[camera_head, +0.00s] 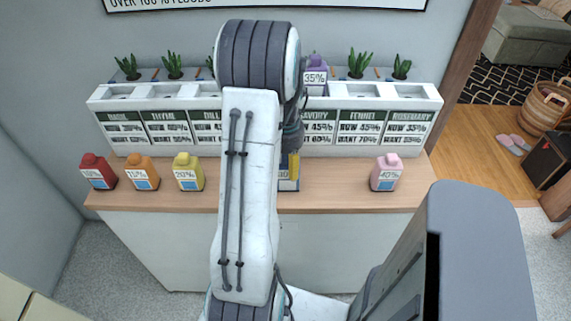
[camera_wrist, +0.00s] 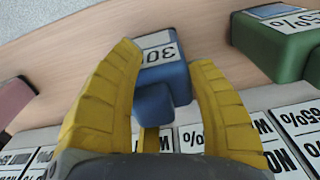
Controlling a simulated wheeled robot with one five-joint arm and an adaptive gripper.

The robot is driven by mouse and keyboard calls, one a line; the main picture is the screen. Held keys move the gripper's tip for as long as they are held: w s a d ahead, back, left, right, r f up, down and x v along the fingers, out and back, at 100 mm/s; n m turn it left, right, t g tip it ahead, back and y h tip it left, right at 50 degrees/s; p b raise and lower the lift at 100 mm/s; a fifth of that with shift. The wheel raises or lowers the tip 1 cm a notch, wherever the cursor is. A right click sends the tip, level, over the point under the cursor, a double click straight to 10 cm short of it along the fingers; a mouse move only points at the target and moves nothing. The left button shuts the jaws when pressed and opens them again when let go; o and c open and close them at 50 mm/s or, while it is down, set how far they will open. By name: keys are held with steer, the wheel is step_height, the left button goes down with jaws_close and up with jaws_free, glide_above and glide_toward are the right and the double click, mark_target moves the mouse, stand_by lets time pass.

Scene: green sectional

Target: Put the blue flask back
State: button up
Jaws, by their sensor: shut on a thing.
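The blue flask (camera_wrist: 165,85) with a 30% label is between the two yellow fingers of my gripper (camera_wrist: 166,58) in the wrist view. My gripper is shut on it. In the head view my arm hides most of the gripper; a yellow finger (camera_head: 294,165) and a bit of the flask (camera_head: 288,184) show just right of the arm. The flask is at the wooden counter, about level with the row of other flasks. I cannot tell whether its base touches the counter.
Red (camera_head: 98,171), orange (camera_head: 142,173), yellow (camera_head: 188,172) and pink (camera_head: 386,172) flasks stand along the counter (camera_head: 340,197). A green flask (camera_wrist: 280,40) is beside the gripper. A purple flask (camera_head: 315,72) is up at the white planter rack (camera_head: 425,100) behind.

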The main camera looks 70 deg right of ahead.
steer(key=shift+f, duration=0.15)
steer(key=o, duration=1.2)
step_height(320, 180, up, 12)
steer(key=shift+r+b, duration=0.2)
steer(key=shift+b, duration=0.7)
